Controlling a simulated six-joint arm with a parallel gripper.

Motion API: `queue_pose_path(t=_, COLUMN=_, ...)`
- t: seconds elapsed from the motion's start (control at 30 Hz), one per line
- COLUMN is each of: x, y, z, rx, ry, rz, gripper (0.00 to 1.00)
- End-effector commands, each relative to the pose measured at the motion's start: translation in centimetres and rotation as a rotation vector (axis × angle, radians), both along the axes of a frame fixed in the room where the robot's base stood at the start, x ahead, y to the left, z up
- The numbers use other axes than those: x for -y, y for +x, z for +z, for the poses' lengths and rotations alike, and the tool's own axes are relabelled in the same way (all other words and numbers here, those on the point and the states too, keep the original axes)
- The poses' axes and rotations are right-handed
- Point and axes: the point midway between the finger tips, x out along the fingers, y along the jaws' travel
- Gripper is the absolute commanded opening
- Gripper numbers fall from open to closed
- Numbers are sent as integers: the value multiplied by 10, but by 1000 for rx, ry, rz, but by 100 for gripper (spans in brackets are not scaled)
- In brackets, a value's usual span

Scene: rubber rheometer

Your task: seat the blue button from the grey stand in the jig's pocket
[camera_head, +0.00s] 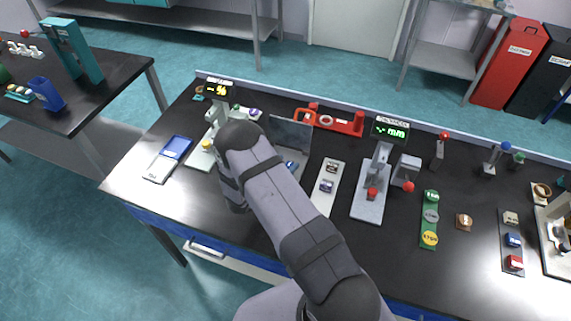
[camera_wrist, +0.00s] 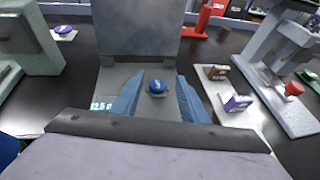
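In the wrist view a round blue button (camera_wrist: 157,87) with a pale mark sits on a grey base in front of an upright grey plate (camera_wrist: 137,30). I take this base and plate for the jig. A dark rim shows around the button's foot; I cannot tell how deep it sits. My gripper (camera_wrist: 160,76) is open, its two blue fingers on either side of the button with gaps showing. In the head view the plate (camera_head: 290,134) and a bit of blue (camera_head: 291,165) show just right of my arm, which hides my gripper. I cannot make out which piece is the grey stand.
A pale strip with a brown block (camera_wrist: 215,72) and a blue-purple block (camera_wrist: 237,102) lies right of the jig. A grey device (camera_head: 370,190) with red knobs stands farther right. A blue-and-white tray (camera_head: 167,160) lies left. A red tool (camera_head: 345,123) is behind.

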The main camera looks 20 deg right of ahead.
Motion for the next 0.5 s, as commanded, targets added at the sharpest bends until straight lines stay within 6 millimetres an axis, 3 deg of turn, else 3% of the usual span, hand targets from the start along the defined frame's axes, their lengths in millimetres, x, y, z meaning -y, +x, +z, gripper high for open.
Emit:
queue_pose_path(t=0.2, x=-37, y=-21, z=12, rx=1, ry=0, rz=9, gripper=40)
queue_pose_path(t=0.5, x=-75, y=-48, z=33, rx=1, ry=1, rz=7, gripper=40)
